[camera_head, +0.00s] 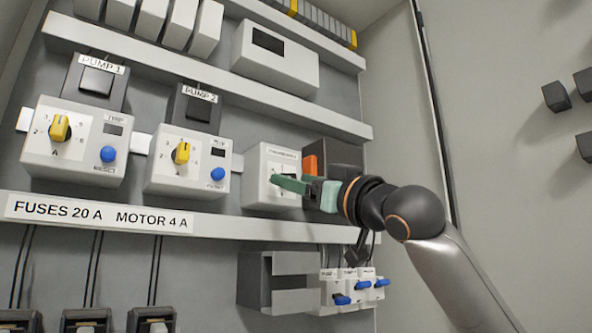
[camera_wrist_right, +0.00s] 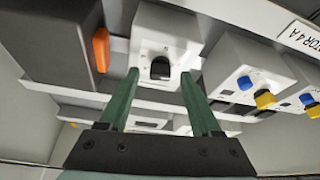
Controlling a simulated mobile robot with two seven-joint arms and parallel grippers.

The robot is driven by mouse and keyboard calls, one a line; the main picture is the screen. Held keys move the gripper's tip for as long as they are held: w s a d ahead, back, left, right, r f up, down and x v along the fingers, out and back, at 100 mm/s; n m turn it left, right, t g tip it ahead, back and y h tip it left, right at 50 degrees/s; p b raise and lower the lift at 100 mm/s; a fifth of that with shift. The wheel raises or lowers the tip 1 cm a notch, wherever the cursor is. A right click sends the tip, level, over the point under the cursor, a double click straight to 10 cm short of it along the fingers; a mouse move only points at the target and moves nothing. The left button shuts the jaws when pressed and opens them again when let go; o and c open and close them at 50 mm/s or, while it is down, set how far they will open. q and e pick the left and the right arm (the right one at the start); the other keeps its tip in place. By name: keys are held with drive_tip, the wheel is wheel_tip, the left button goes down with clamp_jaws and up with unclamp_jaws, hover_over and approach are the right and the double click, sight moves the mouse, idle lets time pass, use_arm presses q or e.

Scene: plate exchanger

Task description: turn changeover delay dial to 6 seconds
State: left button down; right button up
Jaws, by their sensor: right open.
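My right gripper (camera_head: 283,182) has green fingers and is in front of this face. In the right wrist view the fingers (camera_wrist_right: 161,80) are apart, one on each side of the dial. Whether they touch it, and the dial's setting, I cannot tell. My left gripper is out of view.
An orange piece (camera_head: 310,165) on a dark box sits close beside my right gripper. Pump relays (camera_head: 75,165) with yellow dials and blue buttons are to the left. A labelled rail (camera_head: 230,226) runs below, with blue-levered breakers (camera_head: 352,290) under it.

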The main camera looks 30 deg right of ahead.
drive_tip(key=shift+w+a+r, duration=0.1)
drive_tip(key=shift+w+r, duration=0.05)
drive_tip(key=shift+w, duration=0.2)
drive_tip(key=shift+c, duration=0.2)
clamp_jaws()
